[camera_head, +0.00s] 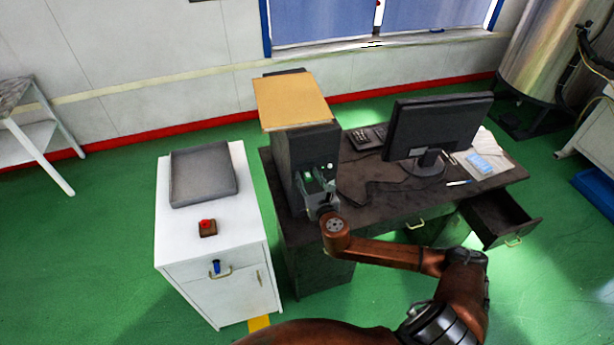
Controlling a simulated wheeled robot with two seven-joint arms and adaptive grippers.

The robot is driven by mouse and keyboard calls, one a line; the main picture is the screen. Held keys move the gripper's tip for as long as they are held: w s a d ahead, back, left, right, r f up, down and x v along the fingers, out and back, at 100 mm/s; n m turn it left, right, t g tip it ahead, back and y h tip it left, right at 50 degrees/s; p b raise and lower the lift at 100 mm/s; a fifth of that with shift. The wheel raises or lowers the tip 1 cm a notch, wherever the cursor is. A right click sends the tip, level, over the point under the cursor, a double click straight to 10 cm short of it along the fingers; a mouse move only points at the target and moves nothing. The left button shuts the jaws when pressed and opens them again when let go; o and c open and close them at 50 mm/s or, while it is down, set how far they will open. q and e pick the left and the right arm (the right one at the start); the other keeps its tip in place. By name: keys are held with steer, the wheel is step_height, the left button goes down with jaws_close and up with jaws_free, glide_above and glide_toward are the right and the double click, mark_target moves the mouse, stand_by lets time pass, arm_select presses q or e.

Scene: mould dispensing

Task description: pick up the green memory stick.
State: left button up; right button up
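A small green piece that looks like the memory stick (308,175) shows at the front face of the black computer tower (292,160). It is tiny here, and I cannot tell whether it is plugged in or held. My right gripper (316,184) is at the tower's front, right by the green piece, with its arm reaching in from the lower right. Its fingers are small and dark against the tower, so their opening is unclear. My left gripper is out of view.
The tower stands on a dark desk (375,205) with a monitor (437,126), a keyboard and an open drawer (498,217). A yellow-tan box or board (290,100) lies on the tower. Left is a white cabinet (243,215) with a grey tray (203,176) and a red button (207,225).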

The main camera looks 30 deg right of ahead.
steer(key=shift+c, duration=0.2)
steer(key=c, duration=0.8)
steer(key=shift+s+r, duration=0.1)
steer(key=shift+c, duration=0.2)
steer(key=shift+s+r, duration=0.1)
steer(key=shift+r, duration=0.05)
steer(key=s+a+r, duration=0.1)
steer(key=s+r, duration=0.1)
steer(key=s, duration=0.2)
steer(key=s+a+r, duration=0.1)
steer(key=s+r, duration=0.2)
steer(key=s, duration=0.1)
steer(key=s+a+r+p, duration=0.1)
steer(key=s+r, duration=0.1)
steer(key=s, duration=0.3)
steer(key=shift+a+r, duration=0.1)
steer(key=shift+r, duration=0.1)
jaws_close()
steer(key=f+p+v, duration=0.1)
steer(key=p+v, duration=0.1)
steer(key=v, duration=0.5)
steer(key=shift+s+a, duration=0.1)
steer(key=shift+s, duration=0.05)
